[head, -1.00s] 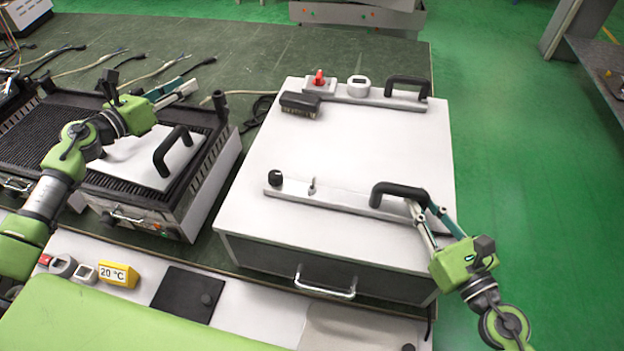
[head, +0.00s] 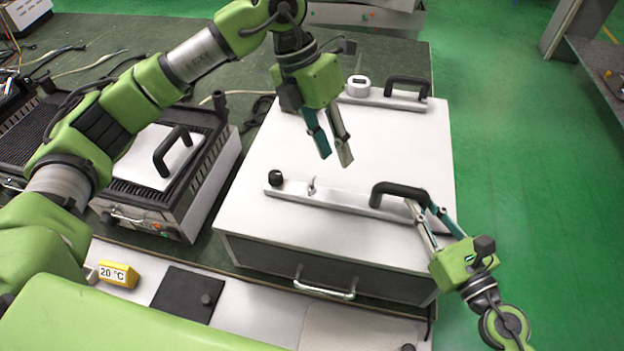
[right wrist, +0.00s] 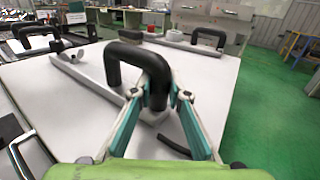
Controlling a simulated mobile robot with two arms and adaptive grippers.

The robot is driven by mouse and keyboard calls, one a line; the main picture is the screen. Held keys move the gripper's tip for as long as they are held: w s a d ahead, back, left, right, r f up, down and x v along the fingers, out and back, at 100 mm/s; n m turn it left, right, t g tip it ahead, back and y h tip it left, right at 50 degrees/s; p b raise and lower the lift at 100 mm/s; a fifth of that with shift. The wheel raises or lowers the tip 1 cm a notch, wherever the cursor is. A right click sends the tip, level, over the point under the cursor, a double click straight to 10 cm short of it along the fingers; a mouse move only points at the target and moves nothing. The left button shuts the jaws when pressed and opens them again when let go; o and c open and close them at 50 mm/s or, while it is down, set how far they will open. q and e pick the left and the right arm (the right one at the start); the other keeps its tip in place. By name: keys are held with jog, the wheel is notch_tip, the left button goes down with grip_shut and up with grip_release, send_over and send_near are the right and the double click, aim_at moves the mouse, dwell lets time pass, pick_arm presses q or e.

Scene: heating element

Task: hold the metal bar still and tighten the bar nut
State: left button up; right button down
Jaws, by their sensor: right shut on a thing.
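The near metal bar (head: 335,199) lies across the white top of the heating unit, with a black handle (head: 398,190) at its right end and a black knob (head: 275,177) at its left end. The bar nut (head: 311,187), a small wing nut, stands on the bar between them. My right gripper (head: 418,203) is shut on the black handle; the right wrist view shows its fingers around the handle's near leg (right wrist: 157,92). My left gripper (head: 334,160) is open and empty, pointing down above the white top, behind and slightly right of the nut.
A grill (head: 150,190) stands to the left. A yellow 20 °C block (head: 118,274) and a dark plate (head: 187,294) lie in front.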

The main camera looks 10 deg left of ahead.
aim_at(312, 188)
pick_arm(q)
jog(key=a+f+y, duration=0.1)
jog(key=f, duration=0.2)
jog(key=a+f+n+y, duration=0.1)
jog(key=f, duration=0.3)
jog(key=a+f+y, duration=0.1)
jog(key=f+y, duration=0.1)
jog(key=f, duration=0.1)
jog(key=shift+s+a+f+n+t, duration=0.15)
jog(key=shift+s+a+n+t, duration=0.15)
jog(key=shift+a+t, duration=0.1)
grip_shut()
